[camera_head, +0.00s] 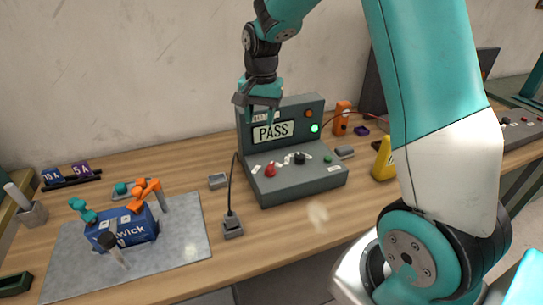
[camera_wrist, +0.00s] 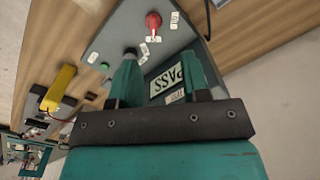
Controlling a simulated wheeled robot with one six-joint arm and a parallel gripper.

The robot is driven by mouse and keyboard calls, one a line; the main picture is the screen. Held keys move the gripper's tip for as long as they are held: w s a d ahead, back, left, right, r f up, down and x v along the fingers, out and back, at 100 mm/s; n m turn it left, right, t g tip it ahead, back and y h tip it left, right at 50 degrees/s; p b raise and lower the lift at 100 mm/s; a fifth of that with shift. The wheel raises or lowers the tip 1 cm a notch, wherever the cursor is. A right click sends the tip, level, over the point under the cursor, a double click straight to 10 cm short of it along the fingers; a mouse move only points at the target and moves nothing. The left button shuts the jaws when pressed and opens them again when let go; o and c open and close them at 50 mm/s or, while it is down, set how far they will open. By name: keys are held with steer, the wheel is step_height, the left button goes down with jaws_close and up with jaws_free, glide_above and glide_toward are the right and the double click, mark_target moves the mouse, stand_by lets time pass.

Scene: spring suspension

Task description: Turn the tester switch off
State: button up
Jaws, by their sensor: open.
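The grey tester (camera_head: 290,187) stands on the bench with a lit display (camera_head: 273,131) reading PASS. A green lamp (camera_head: 314,128) glows beside the display, below a dull orange lamp (camera_head: 309,113). The sloping panel carries a red knob (camera_head: 270,170), a black knob (camera_head: 300,158) and a green button (camera_head: 327,158). I cannot read which control is labelled as the switch. My gripper (camera_head: 259,112) is open and empty, above the panel near the display. In the wrist view my gripper (camera_wrist: 160,72) has one finger partly covering the black knob; the red knob (camera_wrist: 153,20) shows clear.
A grey mat (camera_head: 185,238) at the left holds a blue block (camera_head: 130,232) marked with white lettering. A cabled grey probe (camera_head: 232,225) lies left of the tester. A yellow wedge (camera_head: 384,160) and orange device (camera_head: 342,118) stand to its right. Bare wood lies in front.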

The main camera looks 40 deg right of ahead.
mark_target(270, 165)
steer(key=w+d+f+m, duration=0.2)
steer(key=d+f+m, duration=0.1)
steer(key=d, duration=0.2)
steer(key=shift+h, duration=0.3)
steer(key=f+p, duration=0.1)
steer(key=f, duration=0.4)
steer(key=f+p, duration=0.2)
steer(key=f, duration=0.3)
steer(key=f+p, duration=0.2)
steer(key=f, duration=0.4)
steer(key=shift+a+f, duration=0.1)
steer(key=shift+a, duration=0.25)
jaws_close()
